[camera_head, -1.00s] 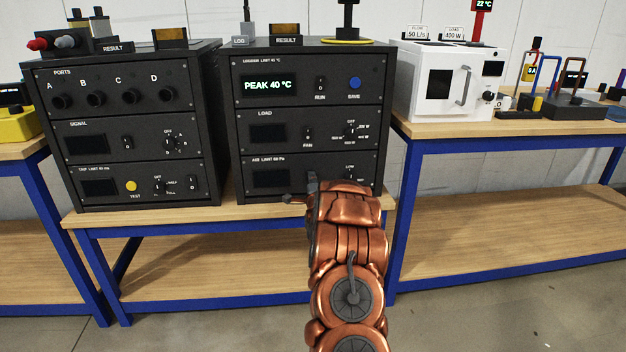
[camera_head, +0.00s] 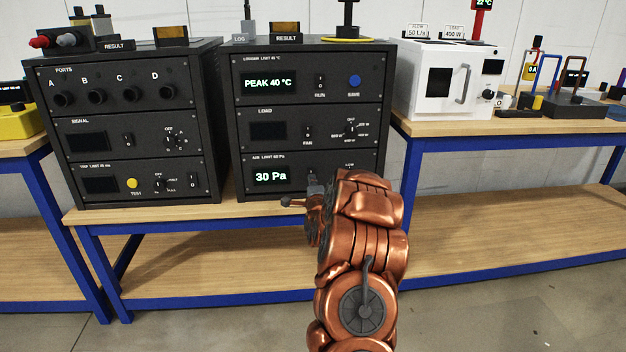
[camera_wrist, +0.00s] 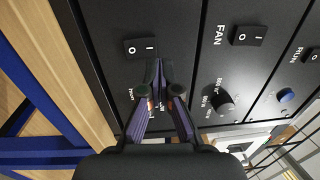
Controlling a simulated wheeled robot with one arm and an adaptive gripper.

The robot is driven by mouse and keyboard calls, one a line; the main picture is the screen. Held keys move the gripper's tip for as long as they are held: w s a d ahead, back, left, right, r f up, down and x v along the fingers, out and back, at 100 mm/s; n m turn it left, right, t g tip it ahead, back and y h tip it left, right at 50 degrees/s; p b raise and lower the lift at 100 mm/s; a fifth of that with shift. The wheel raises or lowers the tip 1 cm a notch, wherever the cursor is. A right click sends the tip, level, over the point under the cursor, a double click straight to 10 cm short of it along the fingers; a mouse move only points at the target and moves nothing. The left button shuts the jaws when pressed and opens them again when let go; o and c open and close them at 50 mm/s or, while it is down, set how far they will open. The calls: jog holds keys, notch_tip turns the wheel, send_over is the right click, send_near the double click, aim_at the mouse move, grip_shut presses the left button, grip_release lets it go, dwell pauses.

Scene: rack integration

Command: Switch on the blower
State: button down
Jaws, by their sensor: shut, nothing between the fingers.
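The AIR panel (camera_head: 265,160) is the lowest module of the right black rack; its display (camera_head: 271,177) is lit and reads "30 Pa". In the wrist view a black rocker switch (camera_wrist: 140,47) marked O and I sits on this panel; its label is not visible. My gripper (camera_head: 312,178) is in front of the panel and hides the switch in the head view. In the wrist view my gripper (camera_wrist: 158,66) is shut and empty, its fingertips just beside the rocker; contact cannot be told. A LOW marking (camera_head: 349,166) shows above my arm.
Above are the LOAD panel with a FAN rocker (camera_head: 307,132) and a dial (camera_head: 351,129), and the logger with a RUN rocker (camera_head: 320,82) and a blue SAVE button (camera_head: 354,82). Another black rack (camera_head: 214,120) stands left. A white oven (camera_head: 410,75) stands right.

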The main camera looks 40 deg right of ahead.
jog(key=r+v, duration=0.1)
jog(key=v, duration=0.6)
jog(key=shift+s+r, duration=0.35)
jog(key=shift+s, duration=0.2)
jog(key=w+a+f+n+g+y, duration=0.15)
jog(key=a+n+y, duration=0.3)
jog(key=a, duration=0.65)
jog(key=a+f+n+g+y, duration=0.2)
jog(key=a+n+g+y, duration=0.3)
jog(key=a, duration=0.7)
jog(key=s+a+n+g+y, duration=0.2)
jog(key=s+a+n+g, duration=0.3)
jog(key=s+a+n, duration=0.85)
jog(key=s+a+r+n+g, duration=0.1)
jog(key=s+a+g, duration=0.25)
jog(key=s, duration=0.95)
jog(key=s+a+r+n+g, duration=0.1)
jog(key=s+a+r+g, duration=0.2)
jog(key=s, duration=1)
notch_tip(320, 180, up, 23)
jog(key=s+a+t+p, duration=0.1)
jog(key=s+p, duration=0.1)
jog(key=p, duration=2.1)
jog(key=shift+p, duration=0.3)
